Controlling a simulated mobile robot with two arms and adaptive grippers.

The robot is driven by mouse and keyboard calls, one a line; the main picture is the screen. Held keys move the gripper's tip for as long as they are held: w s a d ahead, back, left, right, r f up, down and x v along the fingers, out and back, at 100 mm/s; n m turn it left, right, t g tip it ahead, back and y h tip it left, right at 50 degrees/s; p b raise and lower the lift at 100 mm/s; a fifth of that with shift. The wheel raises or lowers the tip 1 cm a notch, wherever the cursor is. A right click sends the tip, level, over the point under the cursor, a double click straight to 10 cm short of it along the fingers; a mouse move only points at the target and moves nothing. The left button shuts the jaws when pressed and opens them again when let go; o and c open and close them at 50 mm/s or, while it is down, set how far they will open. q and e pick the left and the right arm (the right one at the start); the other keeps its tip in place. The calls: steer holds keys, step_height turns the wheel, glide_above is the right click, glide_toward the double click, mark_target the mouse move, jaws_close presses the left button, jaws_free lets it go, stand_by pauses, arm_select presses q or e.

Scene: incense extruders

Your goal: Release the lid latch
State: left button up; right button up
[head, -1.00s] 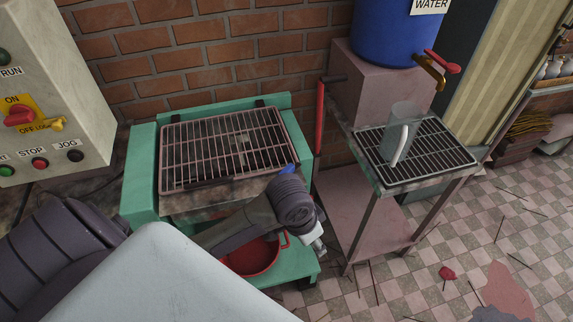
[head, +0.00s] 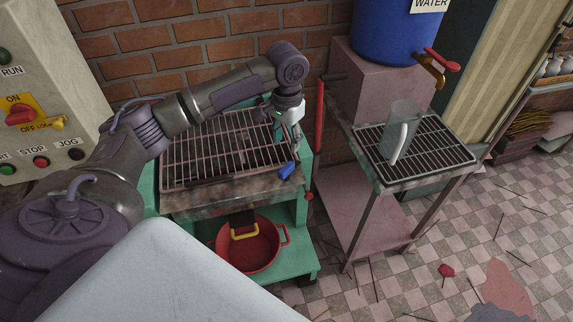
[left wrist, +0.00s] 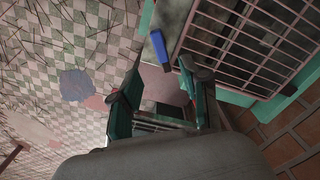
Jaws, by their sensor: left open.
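The latch has a blue handle (head: 287,170) at the front right corner of the barred lid (head: 225,150) on the green machine (head: 285,215). The lid lies down over the machine. The blue handle also shows in the left wrist view (left wrist: 160,46), beyond and between my fingertips. My left gripper (head: 295,138) points down above the lid's right side, just behind the handle. In the left wrist view its two fingers (left wrist: 160,68) are apart with nothing between them, and I see no contact with the handle. My right gripper is not in view.
A red pot (head: 262,252) sits low in the machine's front. A red lever (head: 320,118) stands at its right. A control box (head: 50,90) is at left.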

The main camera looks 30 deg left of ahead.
mark_target(286, 168)
arm_select(q)
step_height(286, 168, down, 11)
steer(key=shift+r+p, duration=0.1)
steer(key=shift+p, duration=0.5)
jaws_close()
